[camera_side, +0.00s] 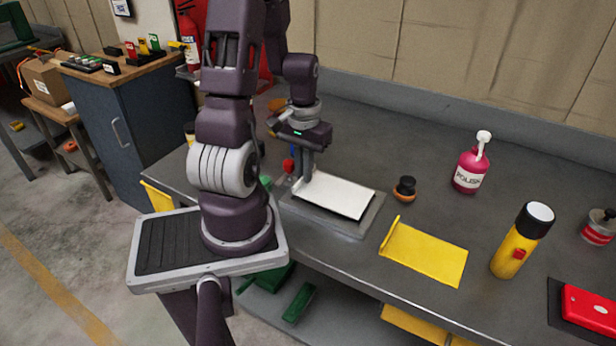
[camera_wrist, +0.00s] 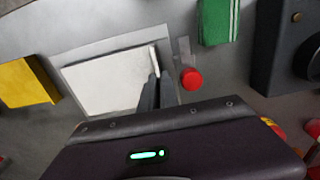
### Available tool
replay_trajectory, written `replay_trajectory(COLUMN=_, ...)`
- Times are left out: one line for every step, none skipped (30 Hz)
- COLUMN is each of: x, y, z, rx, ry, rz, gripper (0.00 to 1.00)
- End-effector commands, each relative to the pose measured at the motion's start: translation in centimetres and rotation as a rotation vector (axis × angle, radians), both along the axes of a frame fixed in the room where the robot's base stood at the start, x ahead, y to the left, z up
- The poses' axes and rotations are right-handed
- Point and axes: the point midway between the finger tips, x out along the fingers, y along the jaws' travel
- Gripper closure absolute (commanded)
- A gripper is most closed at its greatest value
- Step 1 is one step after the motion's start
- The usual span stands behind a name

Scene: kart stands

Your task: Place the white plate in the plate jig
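The white plate (camera_side: 338,195) is a flat sheet with a short upright flange at its left end. It lies flat over the grey plate jig (camera_side: 345,228), inside the jig's outline; I cannot tell if it is fully seated. The wrist view shows the plate (camera_wrist: 105,82) and the jig's pale border (camera_wrist: 100,47) around it. My gripper (camera_side: 306,168) points down at the flange end. In the wrist view its two dark fingers (camera_wrist: 158,93) are close together, one on each side of the flange, and look shut on it. The fingers hide part of the flange.
A yellow plate (camera_side: 425,255) with an upturned end lies right of the jig. A red knob (camera_wrist: 191,78) is close beside the fingers.

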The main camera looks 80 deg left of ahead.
Motion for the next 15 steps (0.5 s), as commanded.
replay_trajectory(x=-0.04, y=-0.1, z=-0.84, rx=-0.004, ry=0.003, rz=-0.001, gripper=1.0)
replay_trajectory(x=-0.02, y=-0.09, z=-1.18, rx=-0.004, ry=0.002, rz=-0.001, gripper=1.0)
replay_trajectory(x=-0.02, y=-0.07, z=-1.43, rx=-0.001, ry=0.001, rz=-0.001, gripper=1.0)
replay_trajectory(x=0.0, y=-0.03, z=-1.52, rx=0.0, ry=0.0, rz=-0.001, gripper=1.0)
replay_trajectory(x=0.01, y=-0.01, z=-1.53, rx=0.001, ry=-0.001, rz=-0.001, gripper=1.0)
replay_trajectory(x=0.02, y=0.01, z=-1.51, rx=0.001, ry=-0.001, rz=-0.001, gripper=1.0)
replay_trajectory(x=0.03, y=0.02, z=-1.49, rx=0.002, ry=-0.001, rz=-0.001, gripper=1.0)
replay_trajectory(x=0.03, y=0.03, z=-1.48, rx=0.002, ry=-0.001, rz=0.0, gripper=1.0)
replay_trajectory(x=0.03, y=0.03, z=-1.48, rx=0.002, ry=-0.001, rz=0.0, gripper=1.0)
replay_trajectory(x=0.03, y=0.03, z=-1.49, rx=0.002, ry=-0.001, rz=0.0, gripper=1.0)
replay_trajectory(x=0.02, y=0.04, z=-1.53, rx=0.001, ry=0.0, rz=0.0, gripper=1.0)
replay_trajectory(x=0.01, y=0.03, z=-1.65, rx=0.001, ry=0.001, rz=-0.001, gripper=1.0)
replay_trajectory(x=0.01, y=0.02, z=-1.75, rx=0.001, ry=0.001, rz=-0.001, gripper=1.0)
replay_trajectory(x=0.01, y=0.03, z=-1.75, rx=0.001, ry=0.001, rz=0.0, gripper=0.91)
replay_trajectory(x=0.01, y=0.04, z=-1.73, rx=0.001, ry=0.0, rz=0.0, gripper=0.86)
